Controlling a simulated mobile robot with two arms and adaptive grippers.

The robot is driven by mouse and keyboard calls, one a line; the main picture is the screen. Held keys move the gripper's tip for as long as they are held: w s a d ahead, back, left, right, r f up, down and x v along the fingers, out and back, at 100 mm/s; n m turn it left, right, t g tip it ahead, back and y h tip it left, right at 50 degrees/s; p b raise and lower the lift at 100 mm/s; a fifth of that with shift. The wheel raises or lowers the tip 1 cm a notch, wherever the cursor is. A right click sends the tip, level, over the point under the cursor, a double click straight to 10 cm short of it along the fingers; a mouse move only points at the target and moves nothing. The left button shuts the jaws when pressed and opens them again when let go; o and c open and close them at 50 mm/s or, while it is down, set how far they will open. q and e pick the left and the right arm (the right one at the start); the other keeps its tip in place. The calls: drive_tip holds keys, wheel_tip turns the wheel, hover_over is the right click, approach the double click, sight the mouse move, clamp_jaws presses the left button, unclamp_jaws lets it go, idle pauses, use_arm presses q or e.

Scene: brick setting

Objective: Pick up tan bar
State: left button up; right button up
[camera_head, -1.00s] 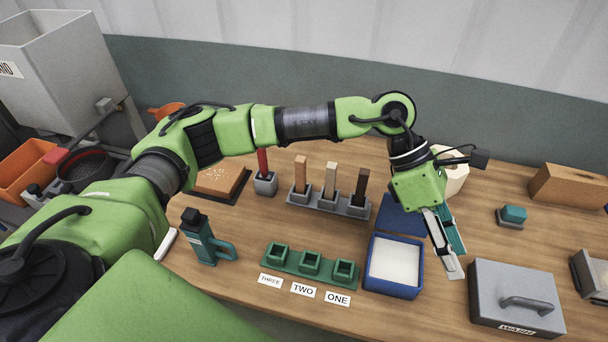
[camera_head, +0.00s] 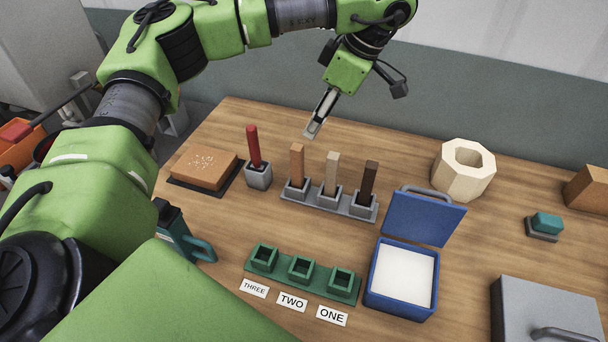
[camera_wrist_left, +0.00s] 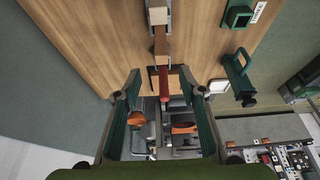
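Three upright bars stand in a grey three-socket holder (camera_head: 328,204): a light orange-brown bar (camera_head: 297,163) at left, a pale tan-beige bar (camera_head: 331,172) in the middle and a dark brown bar (camera_head: 370,182) at right. My left gripper (camera_head: 313,130) is above and behind the holder, apart from the bars. In the left wrist view my left gripper (camera_wrist_left: 161,76) is open and empty, its fingers wide apart. That view shows the orange-brown bar (camera_wrist_left: 160,45) and a red bar (camera_wrist_left: 163,82) near the fingertip line. My right gripper is not in view.
The red bar (camera_head: 253,147) stands in its own grey block left of the holder. In front are a green three-socket rack (camera_head: 300,280) with number labels and an open blue box (camera_head: 401,310). A pale octagonal ring (camera_head: 463,172) is at right. An orange-brown block (camera_head: 204,165) is at left.

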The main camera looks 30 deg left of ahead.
sight(301, 148)
use_arm(q)
drive_tip(key=x, duration=0.7)
drive_tip(key=shift+s+a+f+p, duration=0.1)
drive_tip(key=shift+s+f+p, duration=0.05)
drive_tip(key=shift+f+p, duration=0.2)
drive_tip(key=shift+a+f, duration=0.15)
drive_tip(key=shift+f, duration=0.3)
drive_tip(key=shift+s+f+p, duration=0.1)
drive_tip(key=shift+f+p, duration=0.2)
drive_tip(key=shift+p, duration=0.1)
drive_tip(key=p+x, duration=0.1)
drive_tip(key=x, duration=0.2)
drive_tip(key=shift+f+p, duration=0.4)
drive_tip(key=shift+f, duration=0.05)
drive_tip(key=shift+a+f, duration=0.15)
drive_tip(key=shift+f, duration=0.3)
clamp_jaws()
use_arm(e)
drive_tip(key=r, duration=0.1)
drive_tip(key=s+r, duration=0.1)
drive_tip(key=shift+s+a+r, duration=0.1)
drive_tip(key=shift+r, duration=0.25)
